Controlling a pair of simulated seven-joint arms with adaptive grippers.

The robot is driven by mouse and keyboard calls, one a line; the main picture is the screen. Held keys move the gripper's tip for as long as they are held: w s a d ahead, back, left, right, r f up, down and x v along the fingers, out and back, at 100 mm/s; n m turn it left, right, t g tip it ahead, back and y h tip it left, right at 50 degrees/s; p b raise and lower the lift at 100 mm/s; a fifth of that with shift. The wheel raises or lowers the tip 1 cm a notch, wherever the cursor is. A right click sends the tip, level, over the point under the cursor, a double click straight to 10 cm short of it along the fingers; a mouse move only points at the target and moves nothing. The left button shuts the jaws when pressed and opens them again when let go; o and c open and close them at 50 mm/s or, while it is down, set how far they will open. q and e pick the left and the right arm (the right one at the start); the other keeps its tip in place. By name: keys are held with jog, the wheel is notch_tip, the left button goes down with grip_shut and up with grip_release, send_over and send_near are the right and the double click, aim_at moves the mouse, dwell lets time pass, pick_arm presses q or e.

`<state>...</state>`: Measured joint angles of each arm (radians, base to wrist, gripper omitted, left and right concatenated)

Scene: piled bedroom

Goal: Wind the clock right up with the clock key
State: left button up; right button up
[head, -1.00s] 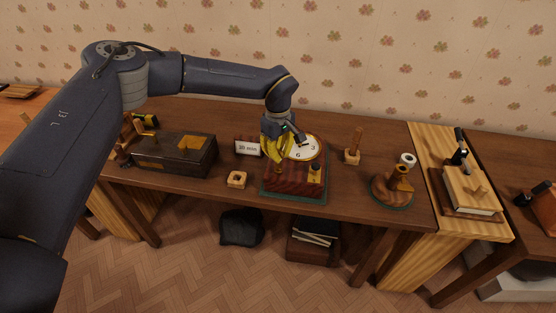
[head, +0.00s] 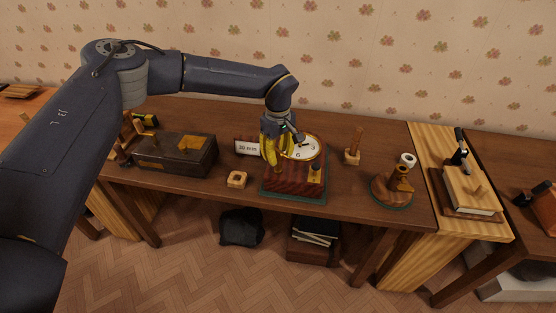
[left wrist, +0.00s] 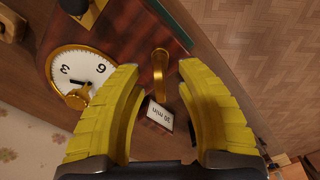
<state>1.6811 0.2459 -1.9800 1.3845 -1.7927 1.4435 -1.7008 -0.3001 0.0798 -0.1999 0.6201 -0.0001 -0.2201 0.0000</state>
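The clock (head: 292,183) is a reddish wooden block on a green base, with a round white dial (head: 306,148) at its back; the dial also shows at left in the left wrist view (left wrist: 85,68). My left gripper (head: 272,160) points down over the clock's left part. In the left wrist view its yellow fingers (left wrist: 158,72) are apart, with a brass upright piece (left wrist: 160,65) between and just beyond the tips. This piece may be the clock key; I cannot tell surely. No grip on it shows. My right gripper is not in view.
A wooden peg stand (head: 353,150) and a round wooden stand with brass (head: 392,190) are right. Bare tabletop lies between.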

pick_arm(q)
jog(key=shift+r, duration=2.9)
jog(key=shift+o, duration=0.6)
jog(key=shift+w+d+r, duration=0.1)
jog(key=shift+w+r, duration=0.05)
jog(key=shift+r, duration=0.25)
notch_tip(320, 180, up, 9)
jog(key=shift+f, duration=8.2)
